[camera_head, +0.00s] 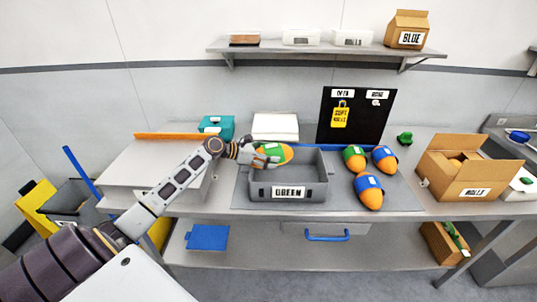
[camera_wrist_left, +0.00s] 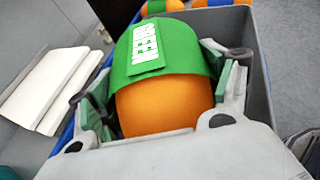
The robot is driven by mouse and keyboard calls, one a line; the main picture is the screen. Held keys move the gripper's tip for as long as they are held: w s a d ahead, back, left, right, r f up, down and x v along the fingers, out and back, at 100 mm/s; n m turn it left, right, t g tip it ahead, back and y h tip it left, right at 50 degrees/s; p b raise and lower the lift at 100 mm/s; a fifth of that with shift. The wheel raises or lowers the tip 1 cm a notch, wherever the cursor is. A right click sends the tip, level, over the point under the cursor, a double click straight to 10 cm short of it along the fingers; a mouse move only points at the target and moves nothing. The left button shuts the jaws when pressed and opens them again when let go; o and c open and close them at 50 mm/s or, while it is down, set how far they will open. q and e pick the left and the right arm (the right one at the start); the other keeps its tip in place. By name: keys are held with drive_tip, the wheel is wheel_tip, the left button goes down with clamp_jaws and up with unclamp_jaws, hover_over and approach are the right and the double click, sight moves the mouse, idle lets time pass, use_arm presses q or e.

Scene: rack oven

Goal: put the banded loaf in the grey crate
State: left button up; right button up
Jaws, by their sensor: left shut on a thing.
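An orange loaf with a green band (camera_head: 279,153) is held at the back left of the grey crate (camera_head: 262,196), whose front label seems to read GREEN. My left gripper (camera_head: 266,157) is shut on this loaf. The crate's wall (camera_wrist_left: 262,65) shows behind and to the right. I cannot tell whether the loaf is below the crate's rim. The crate's visible inside looks empty. My right gripper is not in view.
Right of the crate lie a green-banded loaf (camera_head: 354,158) and blue-banded loaves (camera_head: 384,160) and (camera_head: 368,192). An open cardboard box (camera_head: 468,174) stands farther right. A black board (camera_head: 372,118) and a white box (camera_head: 275,126) stand behind. A shelf (camera_head: 310,47) hangs above.

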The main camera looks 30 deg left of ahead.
use_arm(q)
drive_tip(key=shift+f, duration=0.2)
drive_tip(key=o, duration=1.3)
drive_tip(key=shift+r, duration=0.1)
drive_tip(key=shift+s+r+b, duration=0.15)
drive_tip(key=shift+r+b, duration=0.2)
drive_tip(key=shift+r, duration=0.1)
drive_tip(key=v, duration=1.2)
drive_tip(key=shift+f, duration=0.1)
